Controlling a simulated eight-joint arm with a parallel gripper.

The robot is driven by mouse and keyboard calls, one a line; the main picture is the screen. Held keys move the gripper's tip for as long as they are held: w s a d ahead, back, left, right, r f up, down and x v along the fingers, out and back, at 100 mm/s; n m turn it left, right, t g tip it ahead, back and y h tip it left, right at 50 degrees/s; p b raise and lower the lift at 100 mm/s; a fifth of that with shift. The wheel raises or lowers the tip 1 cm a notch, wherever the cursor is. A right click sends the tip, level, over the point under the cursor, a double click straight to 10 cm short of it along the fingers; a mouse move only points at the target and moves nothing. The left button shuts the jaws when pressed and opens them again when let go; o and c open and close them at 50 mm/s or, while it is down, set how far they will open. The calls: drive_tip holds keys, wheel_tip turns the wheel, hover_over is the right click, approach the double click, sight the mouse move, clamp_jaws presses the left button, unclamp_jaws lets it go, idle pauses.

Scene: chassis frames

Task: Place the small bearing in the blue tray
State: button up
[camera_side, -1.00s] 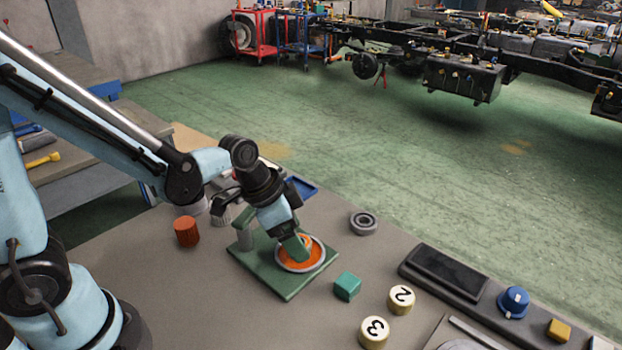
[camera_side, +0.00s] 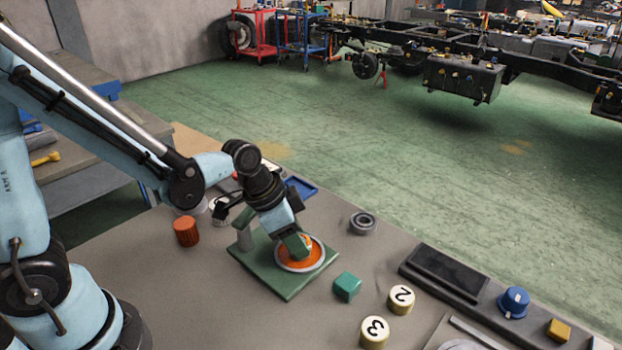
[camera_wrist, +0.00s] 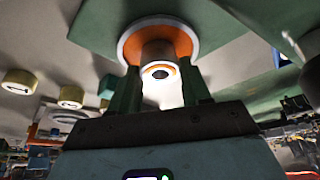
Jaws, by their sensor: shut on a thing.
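The small bearing (camera_side: 362,222), a dark grey ring, lies flat on the bench to the right of the green plate. The blue tray (camera_side: 302,187) is at the bench's far edge, partly hidden behind my wrist. My gripper (camera_side: 303,246) points down at the orange disc (camera_side: 292,262) with a pale rim on the green plate. In the wrist view, its green fingers (camera_wrist: 158,92) are shut on the post (camera_wrist: 158,54) at the disc's centre. My gripper is apart from the bearing and to its left.
An orange-red ridged knob (camera_side: 186,231) stands left, a teal cube (camera_side: 347,286) and numbered cream discs (camera_side: 401,299) in front. A dark panel (camera_side: 447,272) lies right. The bench around the bearing is clear.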

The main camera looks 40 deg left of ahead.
drive_tip(key=shift+r, duration=0.75)
wheel_tip(320, 180, up, 2)
drive_tip(key=shift+r, duration=0.2)
drive_tip(key=s+d+r, duration=0.7)
drive_tip(key=d, duration=0.1)
hover_over(307, 240)
drive_tip(key=s+d, duration=0.2)
drive_tip(key=d, duration=0.2)
drive_tip(key=w+a+f, duration=0.3)
drive_tip(key=w+a, duration=0.7)
drive_tip(key=a, duration=0.1)
drive_tip(key=w+a+f, duration=0.1)
drive_tip(key=a+f, duration=0.1)
drive_tip(key=a, duration=0.1)
drive_tip(key=w+a+f, duration=0.1)
drive_tip(key=a+f, duration=0.1)
drive_tip(key=a, duration=0.1)
drive_tip(key=w+a+f, duration=0.2)
drive_tip(key=a, duration=0.1)
drive_tip(key=shift+a, duration=0.35)
drive_tip(key=shift+a+f, duration=0.25)
drive_tip(key=shift+a, duration=0.05)
drive_tip(key=shift+f, duration=1.9)
